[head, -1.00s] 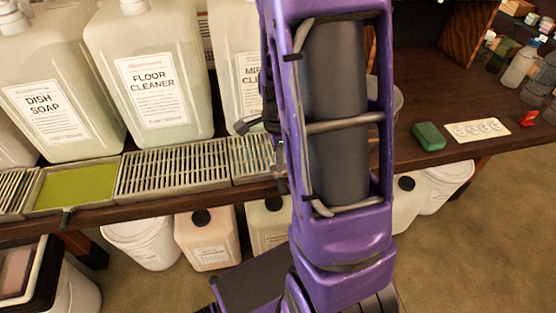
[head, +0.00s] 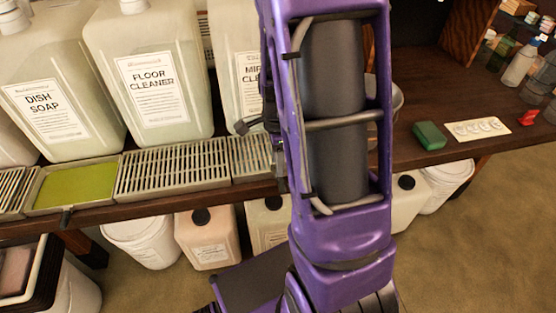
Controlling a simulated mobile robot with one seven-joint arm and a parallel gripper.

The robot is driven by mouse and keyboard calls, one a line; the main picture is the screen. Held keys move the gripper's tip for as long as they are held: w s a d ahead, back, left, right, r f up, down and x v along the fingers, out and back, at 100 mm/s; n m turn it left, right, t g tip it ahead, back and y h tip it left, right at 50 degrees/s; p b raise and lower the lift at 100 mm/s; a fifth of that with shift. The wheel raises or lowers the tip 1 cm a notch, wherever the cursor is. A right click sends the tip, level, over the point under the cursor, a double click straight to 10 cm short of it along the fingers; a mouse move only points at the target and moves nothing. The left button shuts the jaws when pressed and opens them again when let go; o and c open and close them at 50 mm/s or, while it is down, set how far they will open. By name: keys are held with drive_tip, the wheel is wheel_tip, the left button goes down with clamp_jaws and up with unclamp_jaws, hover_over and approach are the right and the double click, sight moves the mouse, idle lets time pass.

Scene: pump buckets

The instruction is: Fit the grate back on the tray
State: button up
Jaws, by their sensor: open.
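An open drip tray (head: 33,194) with a pale rim stands on the shelf below the dish soap jug. Yellow-green liquid (head: 76,187) fills it and no grate covers it. A small dark spout (head: 66,216) sticks out at its front. Slatted grates cover the trays beside it: one at the left edge (head: 12,188), one under the floor cleaner (head: 172,168), and one further right (head: 251,156), partly hidden by my arm. I cannot pick out a loose grate. My purple arm fills the middle of the head view. My gripper does not show; it may be hidden behind the arm.
Large jugs, dish soap (head: 50,95) and floor cleaner (head: 150,80), stand behind the trays. Jugs and buckets (head: 140,240) stand below the shelf.

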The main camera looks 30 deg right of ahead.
wheel_tip(320, 180, up, 17)
drive_tip(key=p, duration=0.4)
drive_tip(key=shift+r, duration=0.2)
